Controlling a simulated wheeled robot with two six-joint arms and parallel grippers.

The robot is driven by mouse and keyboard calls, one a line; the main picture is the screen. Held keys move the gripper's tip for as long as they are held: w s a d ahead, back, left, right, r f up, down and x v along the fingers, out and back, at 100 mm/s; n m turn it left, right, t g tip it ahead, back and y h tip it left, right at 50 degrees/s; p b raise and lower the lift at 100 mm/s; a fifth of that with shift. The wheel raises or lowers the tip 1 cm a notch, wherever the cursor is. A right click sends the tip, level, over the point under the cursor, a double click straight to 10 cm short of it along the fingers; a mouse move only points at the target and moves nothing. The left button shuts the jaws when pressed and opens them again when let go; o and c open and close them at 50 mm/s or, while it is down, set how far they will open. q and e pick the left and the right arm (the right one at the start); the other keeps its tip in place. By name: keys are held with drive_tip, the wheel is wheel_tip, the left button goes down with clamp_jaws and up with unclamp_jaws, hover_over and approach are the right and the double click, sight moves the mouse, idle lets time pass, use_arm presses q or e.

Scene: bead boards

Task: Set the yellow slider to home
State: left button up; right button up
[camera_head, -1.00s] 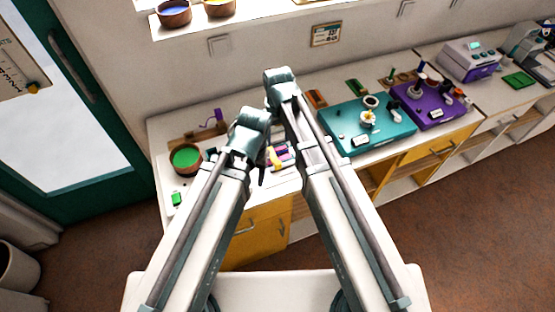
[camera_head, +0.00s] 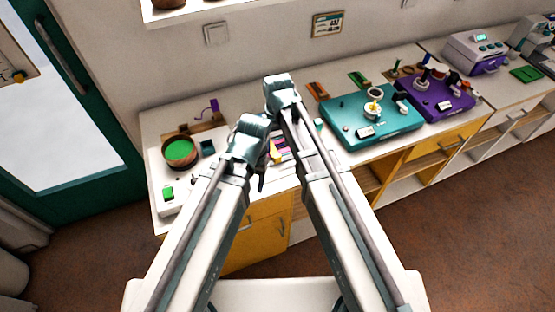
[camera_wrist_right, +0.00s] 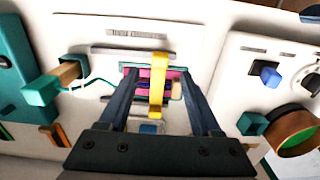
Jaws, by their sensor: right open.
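The yellow slider (camera_wrist_right: 158,82) shows as an upright yellow bar in the right wrist view, in front of a panel with pink and purple bands (camera_wrist_right: 130,82). Its top end is by a grey horizontal strip on a white board (camera_wrist_right: 205,22). My right gripper (camera_wrist_right: 157,90) is open, with one finger on each side of the yellow bar and a gap to each. I cannot tell how deep the fingers reach. In the head view the slider is a small yellow patch (camera_head: 274,152), partly hidden by my arms.
A teal box (camera_head: 345,108) and a purple box (camera_head: 440,92) stand to the right on the counter. A bowl with green contents (camera_head: 180,150) and a white box with a green button (camera_head: 168,193) stand left. A teal block with a wooden piece (camera_wrist_right: 55,82) is left in the wrist view.

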sight(278, 155)
wheel_tip(278, 155, down, 6)
drive_tip(key=b, duration=0.4)
drive_tip(key=shift+r+b, duration=0.1)
drive_tip(key=shift+b, duration=0.2)
drive_tip(key=shift+r, duration=0.1)
clamp_jaws()
idle(0.9)
